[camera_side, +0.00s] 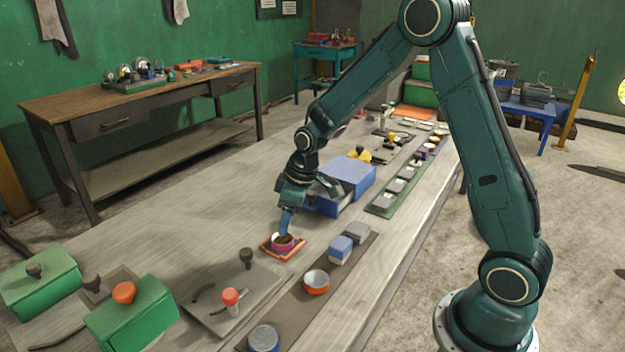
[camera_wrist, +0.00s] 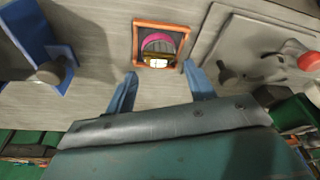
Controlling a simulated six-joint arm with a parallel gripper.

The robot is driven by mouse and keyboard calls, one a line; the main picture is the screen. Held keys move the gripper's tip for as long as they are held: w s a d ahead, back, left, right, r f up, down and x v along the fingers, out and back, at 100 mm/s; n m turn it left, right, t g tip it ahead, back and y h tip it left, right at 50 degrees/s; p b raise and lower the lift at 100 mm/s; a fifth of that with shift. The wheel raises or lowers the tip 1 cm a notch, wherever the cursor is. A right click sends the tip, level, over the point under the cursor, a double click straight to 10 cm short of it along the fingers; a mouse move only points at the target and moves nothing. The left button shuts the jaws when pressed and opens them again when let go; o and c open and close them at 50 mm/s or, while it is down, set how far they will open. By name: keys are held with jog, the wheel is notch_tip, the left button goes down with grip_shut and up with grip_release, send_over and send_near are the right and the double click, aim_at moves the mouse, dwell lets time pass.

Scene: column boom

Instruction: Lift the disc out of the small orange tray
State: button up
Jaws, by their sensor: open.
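The small orange tray (camera_side: 264,248) lies on the bench in front of my gripper (camera_side: 287,226). Its square orange rim (camera_wrist: 137,45) also shows in the wrist view. The disc (camera_side: 276,246) sits in the tray, with a magenta side and a dark top; the wrist view shows its magenta edge (camera_wrist: 158,38) and a small pale yellow-white patch at its near side. My gripper (camera_wrist: 160,70) is open, its two blue fingers apart on either side of the tray's near edge in the wrist view. In the side view the fingers partly cover the disc; contact cannot be told.
A blue drawer box (camera_side: 350,172) with its drawer out stands just behind my gripper. A grey plate (camera_side: 205,308) with a red knob (camera_side: 230,296) and dark knob (camera_side: 246,257) lies to the front left.

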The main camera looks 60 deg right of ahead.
aim_at(281, 238)
jog(key=shift+w+f, duration=0.15)
jog(key=shift+f, duration=0.4)
jog(key=shift+x, duration=2.65)
jog(key=shift+r, duration=0.1)
jog(key=c, duration=0.9)
jog(key=shift+r, duration=0.15)
notch_tip(281, 238, up, 20)
